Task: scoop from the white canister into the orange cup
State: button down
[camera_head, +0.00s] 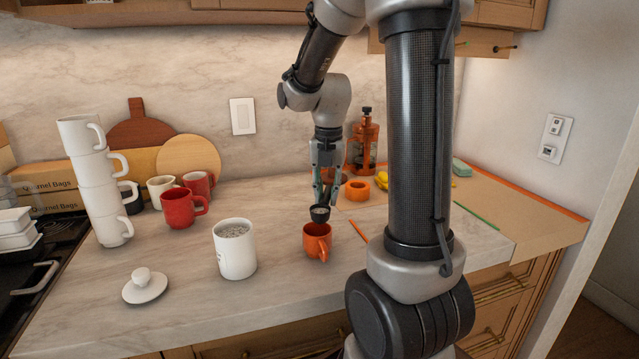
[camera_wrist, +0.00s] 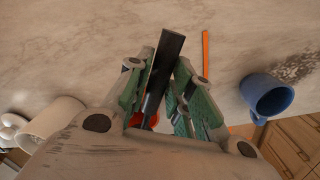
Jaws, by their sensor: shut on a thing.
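My gripper (camera_head: 326,192) points down and is shut on the handle of a dark scoop (camera_head: 320,214). The scoop's bowl is just above the rim of the orange cup (camera_head: 318,243); whether they touch is unclear. The bowl's inside looks greyish, but I cannot tell its load. The white canister (camera_head: 236,256) stands upright and open to the left, with pale grey contents near its rim. In the wrist view, the dark handle (camera_wrist: 163,68) lies between my fingers. The orange cup (camera_wrist: 142,119) is mostly hidden there, and the canister (camera_wrist: 48,122) is at the left.
A knobbed white lid (camera_head: 145,287) lies front left. Stacked white mugs (camera_head: 103,185) and a red mug (camera_head: 181,208) stand behind. An orange ring (camera_head: 357,190) and orange stick (camera_head: 358,231) are right of the cup. The wrist view shows a blue mug (camera_wrist: 267,96) beside dark specks.

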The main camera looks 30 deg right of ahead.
jog(key=shift+w+n, duration=0.25)
jog(key=shift+n, duration=0.75)
jog(key=g+h, duration=0.1)
jog(key=h, duration=0.1)
jog(key=shift+a+g+h, duration=0.15)
jog(key=shift+g+h, duration=0.15)
jog(key=shift+h, duration=0.1)
jog(key=shift+d+r, duration=0.1)
jog(key=shift+d, duration=0.15)
jog(key=shift+a, duration=0.1)
